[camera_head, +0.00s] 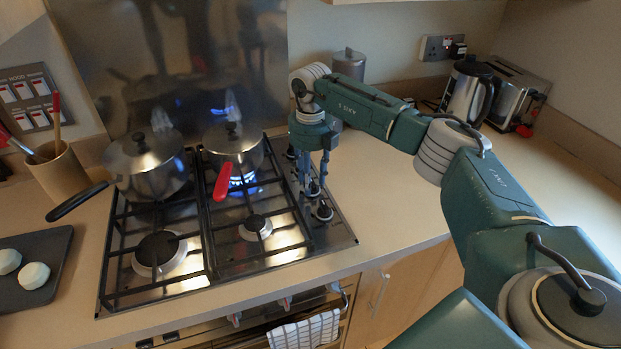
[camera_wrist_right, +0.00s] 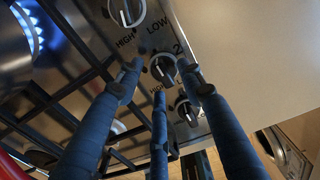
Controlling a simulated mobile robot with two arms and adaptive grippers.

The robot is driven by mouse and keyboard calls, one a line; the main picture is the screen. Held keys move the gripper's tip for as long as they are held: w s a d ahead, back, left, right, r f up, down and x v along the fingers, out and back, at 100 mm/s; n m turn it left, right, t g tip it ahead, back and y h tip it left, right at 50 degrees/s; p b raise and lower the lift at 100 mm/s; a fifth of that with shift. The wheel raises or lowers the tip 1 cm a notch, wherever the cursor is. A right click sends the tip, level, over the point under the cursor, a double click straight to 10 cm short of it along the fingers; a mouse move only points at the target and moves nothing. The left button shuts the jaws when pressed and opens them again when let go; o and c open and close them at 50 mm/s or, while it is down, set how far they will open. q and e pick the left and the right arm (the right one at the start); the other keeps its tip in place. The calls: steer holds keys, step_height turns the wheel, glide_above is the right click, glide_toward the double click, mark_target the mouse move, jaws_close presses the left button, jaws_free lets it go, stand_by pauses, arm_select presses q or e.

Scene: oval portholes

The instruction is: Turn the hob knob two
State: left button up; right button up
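Hob knob two (camera_wrist_right: 162,68), a round silver knob with the figure 2 printed beside it, is on the steel strip at the right side of the hob. In the head view a knob (camera_head: 313,188) shows just under my fingertips. My right gripper (camera_head: 315,172) points down over the knob strip. In the wrist view its three blue fingers (camera_wrist_right: 160,82) are spread around knob two, with visible gaps at its sides; I cannot tell whether any finger touches it. My left gripper is not in view.
Neighbouring knobs (camera_wrist_right: 128,12) (camera_wrist_right: 187,110) sit close on either side. A pan with a red handle (camera_head: 232,146) stands over a lit burner (camera_head: 243,180). A steel pot (camera_head: 146,165) stands at the back left.

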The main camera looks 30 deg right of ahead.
step_height(320, 180, up, 12)
stand_by(0.6)
stand_by(0.5)
